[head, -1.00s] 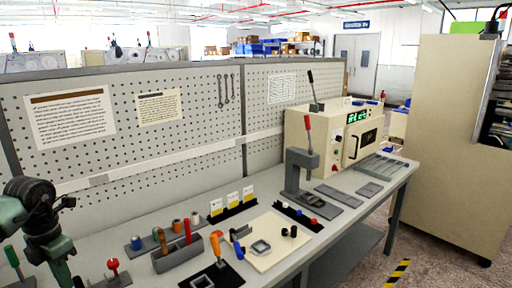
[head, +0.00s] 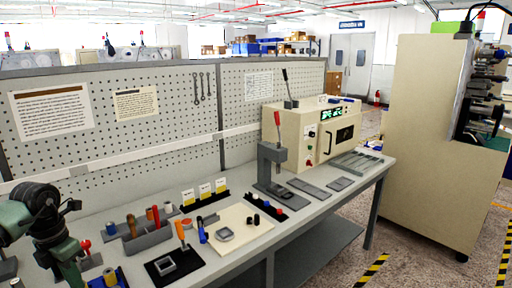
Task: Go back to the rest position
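My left arm (head: 45,215), dark grey and pale green, comes in from the left edge and bends down over the near left end of the workbench. Its lower link runs toward the bottom edge, and its gripper does not show. My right arm and gripper are not in view. The grey workbench (head: 225,255) runs from the lower left toward the middle right.
On the bench are a grey tool holder (head: 147,238), a cream board (head: 240,238), a dark grey press (head: 270,165) and a cream machine (head: 310,140). A tall beige cabinet (head: 415,140) stands at right. Open floor (head: 405,262) lies between bench and cabinet.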

